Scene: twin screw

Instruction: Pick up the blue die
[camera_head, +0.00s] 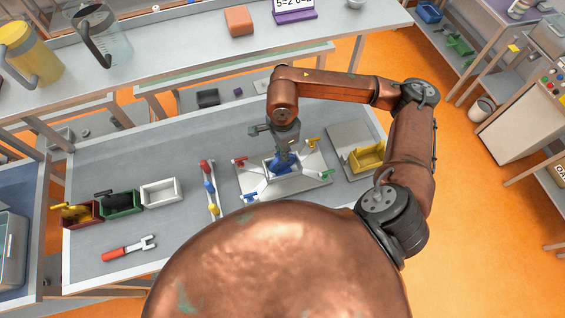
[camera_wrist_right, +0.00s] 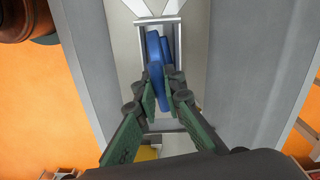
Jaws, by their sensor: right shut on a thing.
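The blue die (camera_head: 283,163) sits at a white open-topped box in the middle of a light plate (camera_head: 255,180) on the grey bench. In the right wrist view the blue die (camera_wrist_right: 155,58) shows as a long blue piece, partly hidden by my fingers. My right gripper (camera_head: 282,152) reaches down over it. In the right wrist view its green and black fingers (camera_wrist_right: 163,88) are shut on the blue die from both sides. I cannot tell whether the die is lifted clear of the box. My left gripper is not in view.
A yellow bin (camera_head: 368,157) stands to the right. Red, green and white bins (camera_head: 161,192) stand left. A red-handled tool (camera_head: 128,248) lies at the front left.

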